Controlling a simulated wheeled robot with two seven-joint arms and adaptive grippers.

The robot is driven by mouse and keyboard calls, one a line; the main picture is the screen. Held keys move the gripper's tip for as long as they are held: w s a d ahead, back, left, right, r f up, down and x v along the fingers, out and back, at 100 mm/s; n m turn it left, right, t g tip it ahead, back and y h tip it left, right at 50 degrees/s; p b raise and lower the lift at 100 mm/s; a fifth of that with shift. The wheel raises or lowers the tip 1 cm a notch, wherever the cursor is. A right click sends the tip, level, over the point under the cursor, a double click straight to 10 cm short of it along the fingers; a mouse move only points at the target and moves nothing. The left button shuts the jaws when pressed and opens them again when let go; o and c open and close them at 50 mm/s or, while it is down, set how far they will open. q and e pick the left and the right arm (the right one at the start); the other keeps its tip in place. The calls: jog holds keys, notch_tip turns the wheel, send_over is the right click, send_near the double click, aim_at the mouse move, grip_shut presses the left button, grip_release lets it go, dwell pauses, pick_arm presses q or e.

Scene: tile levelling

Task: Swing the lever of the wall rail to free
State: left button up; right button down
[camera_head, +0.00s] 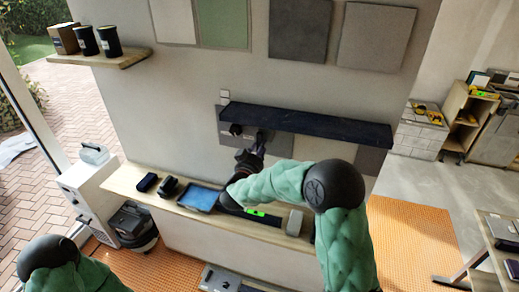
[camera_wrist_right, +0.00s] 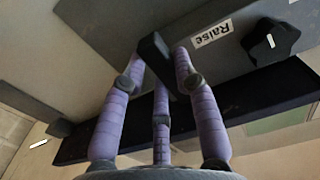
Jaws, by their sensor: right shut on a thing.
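The wall rail (camera_head: 310,124) is a long dark bar fixed across the wall in the head view; it also shows as a dark beam in the wrist view (camera_wrist_right: 75,146). The lever is a black bar (camera_wrist_right: 155,49) in the wrist view, standing out from a grey plate. My right gripper (camera_head: 261,139) is at the left part of the rail, and its purple fingers (camera_wrist_right: 160,68) are shut around the lever. Beside it are a "Raise" label (camera_wrist_right: 211,33) and a black star-shaped knob (camera_wrist_right: 270,41). My left gripper is out of view.
A shelf (camera_head: 125,180) below the rail bears a blue tray (camera_head: 201,197) and small tools. Square tiles (camera_head: 375,36) hang above the rail. A small shelf (camera_head: 110,61) with black cups is at upper left. Orange matting (camera_head: 415,235) covers the floor at right.

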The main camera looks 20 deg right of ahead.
jog(key=shift+d, duration=0.1)
jog(key=n+p, duration=0.2)
jog(key=s+d+r+n+p, duration=0.1)
jog(key=n+p, duration=0.1)
jog(key=n, duration=0.1)
jog(key=d+n+p, duration=0.1)
jog(key=n+p, duration=0.1)
jog(key=shift+s+r, duration=0.2)
jog(key=shift+r, duration=0.1)
jog(key=shift+s+d+r+n+p, duration=0.15)
jog(key=shift+r+n+p, duration=0.2)
jog(key=shift+n+p, duration=0.75)
jog(key=shift+s+d+r+n+p, duration=0.15)
jog(key=shift+r+n+p, duration=0.2)
jog(key=shift+n+p, duration=0.8)
jog(key=shift+s+d+r+n+p, duration=0.15)
jog(key=shift+r+n+p, duration=0.35)
jog(key=shift+n, duration=1.05)
jog(key=shift+w+f, duration=0.1)
jog(key=shift+f, duration=0.05)
jog(key=c, duration=0.9)
grip_release()
jog(key=shift+c, duration=0.2)
